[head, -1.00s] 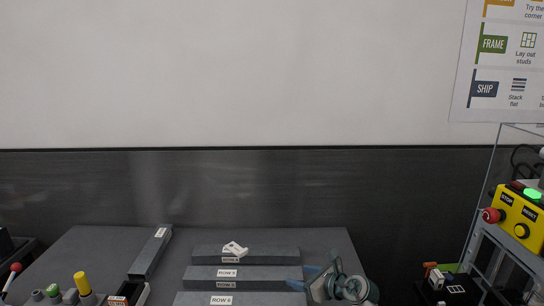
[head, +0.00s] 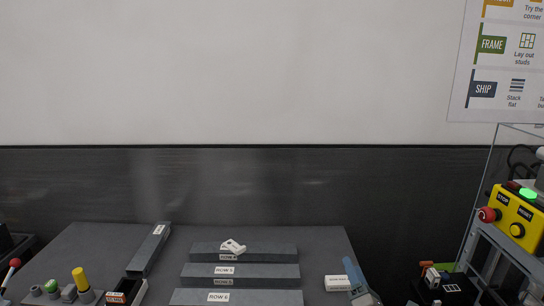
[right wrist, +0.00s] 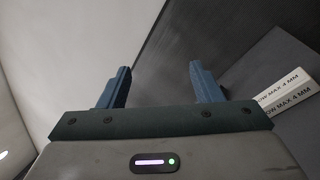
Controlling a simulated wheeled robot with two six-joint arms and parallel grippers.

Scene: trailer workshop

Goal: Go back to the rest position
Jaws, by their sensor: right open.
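My right gripper (head: 354,274) shows in part at the lower right of the head view, beside the right edge of the dark table (head: 90,245). Its blue fingers also show in the right wrist view (right wrist: 160,84), spread apart with nothing between them. A white labelled block (head: 338,283) lies on the table just left of the gripper, apart from it. White labelled pieces (right wrist: 285,95) show at the right of the right wrist view, outside the fingers. My left gripper is in neither view.
A long grey channel (head: 149,250) lies to the left. Coloured knobs (head: 80,279) stand at front left. A yellow button box (head: 516,216) stands at far right.

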